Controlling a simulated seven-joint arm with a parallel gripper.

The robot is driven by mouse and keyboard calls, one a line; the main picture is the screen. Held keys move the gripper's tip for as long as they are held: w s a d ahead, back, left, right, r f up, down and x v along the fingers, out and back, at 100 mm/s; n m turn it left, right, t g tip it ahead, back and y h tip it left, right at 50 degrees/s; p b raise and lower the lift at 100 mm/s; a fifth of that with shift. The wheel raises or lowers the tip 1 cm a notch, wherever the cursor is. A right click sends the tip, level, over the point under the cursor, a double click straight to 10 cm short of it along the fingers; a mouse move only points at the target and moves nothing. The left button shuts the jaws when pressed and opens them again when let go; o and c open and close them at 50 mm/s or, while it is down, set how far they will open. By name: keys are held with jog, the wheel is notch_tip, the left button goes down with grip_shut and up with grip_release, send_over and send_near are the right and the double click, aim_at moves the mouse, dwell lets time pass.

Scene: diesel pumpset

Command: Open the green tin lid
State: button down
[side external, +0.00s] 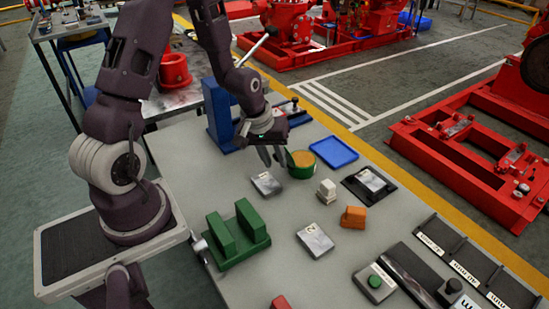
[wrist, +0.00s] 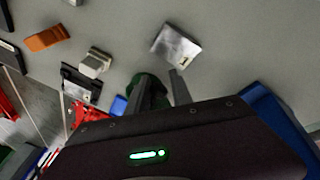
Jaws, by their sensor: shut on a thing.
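The green tin (side external: 301,164) stands on the grey bench, left of the blue tray. Its round top shows yellow-brown inside a green rim. My gripper (side external: 272,156) points down at the tin's left edge in the side view. Its two fingers stand a little apart, shut on what seems to be the tin's green lid, which is mostly hidden between and behind them. In the wrist view dark green (wrist: 147,80) shows behind and beside the left finger of my gripper (wrist: 162,82).
A blue tray (side external: 334,151) lies right of the tin. A grey plate (side external: 267,183) lies close in front. A blue upright (side external: 220,115) stands behind my gripper.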

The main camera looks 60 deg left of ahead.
jog(key=c, duration=1.2)
grip_release()
jog(key=shift+s+a+f, duration=0.25)
jog(key=shift+s, duration=0.3)
jog(key=shift+w, duration=0.1)
jog(key=shift+w+r, duration=0.1)
jog(key=shift+r, duration=0.1)
jog(key=s+d+r+m+t+y, duration=0.1)
jog(key=s+d+r+m, duration=0.2)
jog(key=r, duration=0.6)
jog(key=s+d+r+m, duration=0.2)
jog(key=s+d+r, duration=0.15)
jog(key=r, duration=0.55)
jog(key=s+d+r+m, duration=0.2)
jog(key=s+r, duration=0.1)
jog(key=s, duration=0.3)
jog(key=s+d+r+m+t+h, duration=0.1)
jog(key=s+d+r+m, duration=0.1)
jog(key=s, duration=0.4)
jog(key=shift+d+r, duration=0.15)
jog(key=shift+r, duration=0.5)
